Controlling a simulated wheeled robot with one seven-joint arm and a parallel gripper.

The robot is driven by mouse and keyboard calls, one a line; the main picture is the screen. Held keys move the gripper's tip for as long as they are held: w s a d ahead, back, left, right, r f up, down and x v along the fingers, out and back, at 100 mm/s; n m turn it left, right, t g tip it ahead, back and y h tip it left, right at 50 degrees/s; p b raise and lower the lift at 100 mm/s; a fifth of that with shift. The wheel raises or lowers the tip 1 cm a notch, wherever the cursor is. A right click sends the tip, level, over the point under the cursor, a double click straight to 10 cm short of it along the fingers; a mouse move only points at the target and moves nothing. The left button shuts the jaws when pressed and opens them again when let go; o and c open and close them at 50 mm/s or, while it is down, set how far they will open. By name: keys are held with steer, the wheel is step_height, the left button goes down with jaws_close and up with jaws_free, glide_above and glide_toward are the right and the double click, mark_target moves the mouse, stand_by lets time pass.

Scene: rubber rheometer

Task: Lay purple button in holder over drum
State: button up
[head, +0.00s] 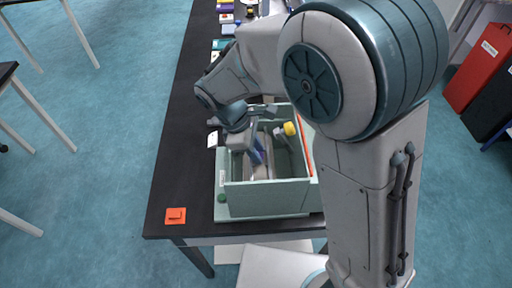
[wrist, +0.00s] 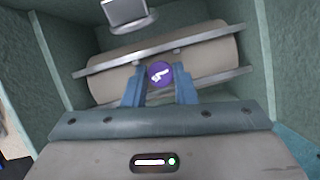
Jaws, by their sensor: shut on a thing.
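The purple button (wrist: 159,73) shows in the wrist view, held between the two blue fingertips of my gripper (wrist: 159,90). It is a small round disc with a white mark on its face. My gripper (head: 258,152) is shut on it inside the green box in the head view. The drum (wrist: 190,48) is a beige cylinder lying just beyond the button. Metal rails (wrist: 205,80) run along the drum on both sides. A grey block (wrist: 126,12) stands above the drum. I cannot make out the holder for certain, nor tell whether the button touches anything besides my fingers.
The green box (head: 265,196) has high walls close around my gripper. It stands on a black table (head: 180,180) near its front edge. An orange piece (head: 175,215) lies at the front left corner. A yellow knob (head: 290,129) is at the box's back right. The table's left strip is mostly clear.

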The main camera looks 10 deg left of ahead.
steer(key=o, duration=0.7)
steer(key=shift+f, duration=0.15)
steer(key=shift+c, duration=0.2)
steer(key=shift+r, duration=0.25)
steer(key=b+v, duration=0.1)
steer(key=v, duration=1.1)
steer(key=shift+f, duration=0.1)
